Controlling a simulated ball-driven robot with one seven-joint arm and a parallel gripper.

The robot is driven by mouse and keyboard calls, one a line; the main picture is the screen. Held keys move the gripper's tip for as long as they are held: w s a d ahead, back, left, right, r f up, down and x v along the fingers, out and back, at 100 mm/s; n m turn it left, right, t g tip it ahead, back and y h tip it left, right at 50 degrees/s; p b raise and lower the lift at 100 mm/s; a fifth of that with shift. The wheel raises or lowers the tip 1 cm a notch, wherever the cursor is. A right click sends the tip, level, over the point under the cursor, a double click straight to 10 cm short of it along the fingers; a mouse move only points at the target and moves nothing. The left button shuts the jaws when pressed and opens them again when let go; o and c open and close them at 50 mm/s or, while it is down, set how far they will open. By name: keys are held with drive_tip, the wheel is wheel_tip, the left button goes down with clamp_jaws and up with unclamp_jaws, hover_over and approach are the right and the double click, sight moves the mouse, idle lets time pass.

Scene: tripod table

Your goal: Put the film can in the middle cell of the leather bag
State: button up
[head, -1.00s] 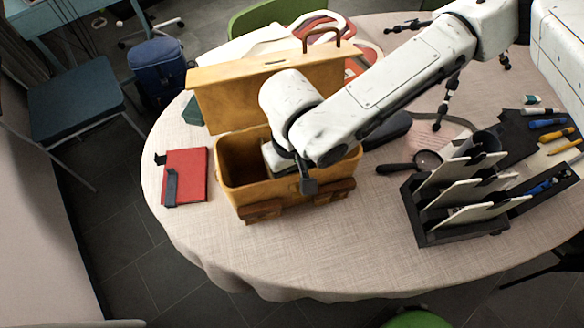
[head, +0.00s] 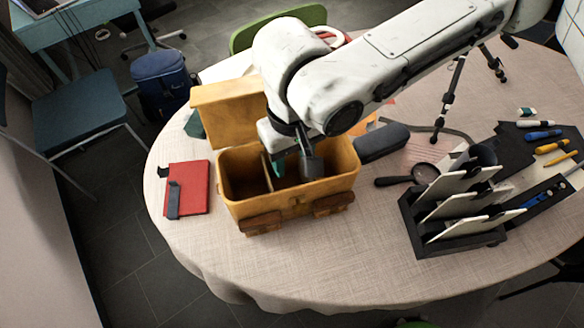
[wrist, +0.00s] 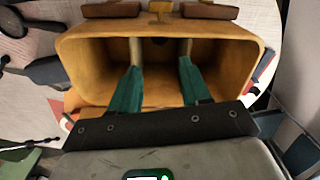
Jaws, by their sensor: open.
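The tan leather bag (head: 290,208) stands open on the table, its lid (head: 228,108) raised behind it. In the wrist view, the bag (wrist: 85,62) shows two upright dividers (wrist: 136,50) making three cells side by side. My gripper (head: 291,168) is over the bag's opening, fingers pointing down. In the wrist view, my gripper (wrist: 160,68) has its two teal fingers wide apart, with nothing between them. A small dark round shape (wrist: 158,40) shows deep in the middle cell; it may be the film can, but I cannot tell for sure. The arm hides part of the bag.
A red notebook (head: 190,188) lies left of the bag. A dark case (head: 382,140) and a magnifying glass (head: 423,173) lie to the right. A black rack (head: 430,248) holding white plates stands at the right front. The table is clear in front of the bag.

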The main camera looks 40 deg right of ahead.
drive_tip(key=shift+r, duration=1.3)
